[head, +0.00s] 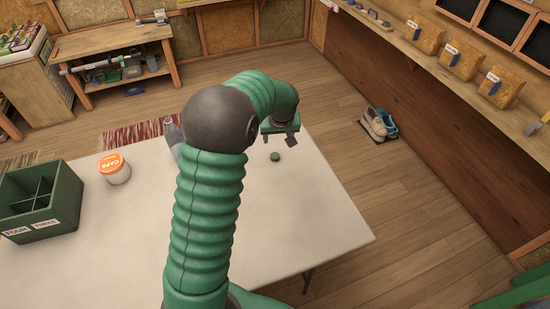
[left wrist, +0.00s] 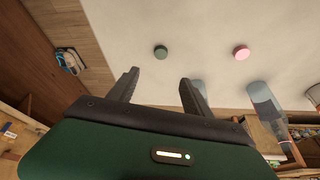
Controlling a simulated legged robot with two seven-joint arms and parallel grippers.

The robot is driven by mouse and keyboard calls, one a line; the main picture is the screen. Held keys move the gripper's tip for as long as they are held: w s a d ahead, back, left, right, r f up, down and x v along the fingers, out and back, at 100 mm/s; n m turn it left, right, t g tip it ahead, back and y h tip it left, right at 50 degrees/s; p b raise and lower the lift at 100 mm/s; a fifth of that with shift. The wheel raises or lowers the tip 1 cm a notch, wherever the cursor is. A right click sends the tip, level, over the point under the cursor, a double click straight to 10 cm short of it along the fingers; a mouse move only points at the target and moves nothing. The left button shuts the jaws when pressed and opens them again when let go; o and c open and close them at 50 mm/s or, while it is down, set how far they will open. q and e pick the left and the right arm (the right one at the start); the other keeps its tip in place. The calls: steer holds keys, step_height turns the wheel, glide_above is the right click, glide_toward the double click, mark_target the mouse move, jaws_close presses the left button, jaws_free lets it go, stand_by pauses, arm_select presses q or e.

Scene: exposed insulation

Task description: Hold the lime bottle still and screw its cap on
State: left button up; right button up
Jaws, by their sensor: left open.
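A dark green cap (head: 275,157) lies flat on the pale table (head: 310,215); it also shows in the left wrist view (left wrist: 161,52). My left gripper (head: 280,139) is open and empty just beyond the cap, and the same gripper (left wrist: 159,80) shows apart from it in the left wrist view. A pink cap (left wrist: 241,52) lies to the right of the green one there. Two translucent grey-blue bottles stand there, one partly behind a finger (left wrist: 200,88) and one farther right (left wrist: 264,100). I cannot tell which is lime. In the head view my arm mostly hides one bottle (head: 172,131). My right gripper is out of view.
A jar labelled CAPS (head: 114,170) and a green divided crate (head: 62,212) marked FOUR and THREE stand on the table's left. The table's right part is clear. Shoes (head: 380,124) sit on the floor, beside a long wall bench (head: 400,45).

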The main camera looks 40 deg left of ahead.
arm_select(q)
glide_above(275, 156)
steer(key=s+d, duration=0.1)
steer(key=f, duration=1)
steer(key=shift+s+d+f+b, duration=0.2)
steer(key=shift+f+b, duration=0.1)
steer(key=shift+f, duration=0.2)
steer(key=shift+d, duration=0.2)
steer(key=x, duration=0.5)
steer(key=shift+s+f, duration=0.15)
jaws_close()
